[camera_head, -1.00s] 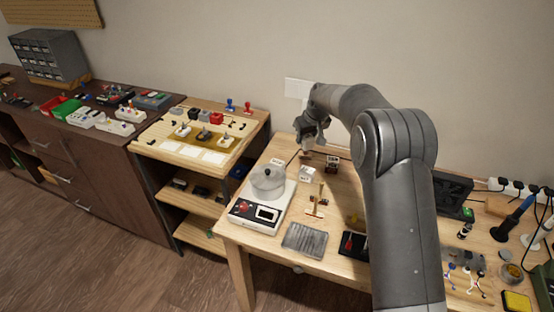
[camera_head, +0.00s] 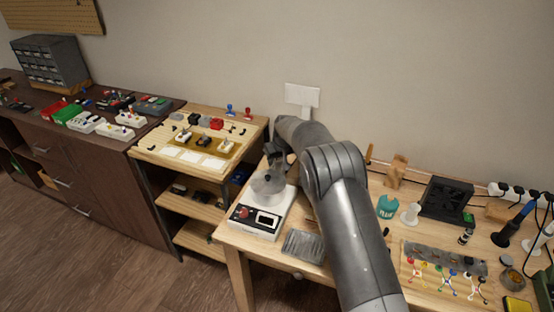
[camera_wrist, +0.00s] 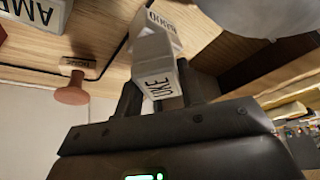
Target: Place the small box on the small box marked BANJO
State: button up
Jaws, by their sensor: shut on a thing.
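My gripper (camera_head: 274,160) is at the left part of the workbench, just behind the round grey vessel on the scale. The wrist view shows my gripper (camera_wrist: 162,92) shut on a small white box (camera_wrist: 158,78) with dark letters reading UKE, held tilted. Just beyond it is a pale surface with upside-down letters (camera_wrist: 162,20), possibly the box marked BANJO. I cannot tell whether the two touch. A white box marked AMP (camera_wrist: 42,13) is at the top left of the wrist view. In the head view my arm hides the boxes.
The white scale (camera_head: 258,219) bears the round grey vessel (camera_head: 268,186). A brown knob-shaped thing (camera_wrist: 71,95) shows at left in the wrist view. A wooden side table (camera_head: 176,155) stands to the left.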

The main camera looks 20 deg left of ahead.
jog(key=o, duration=1)
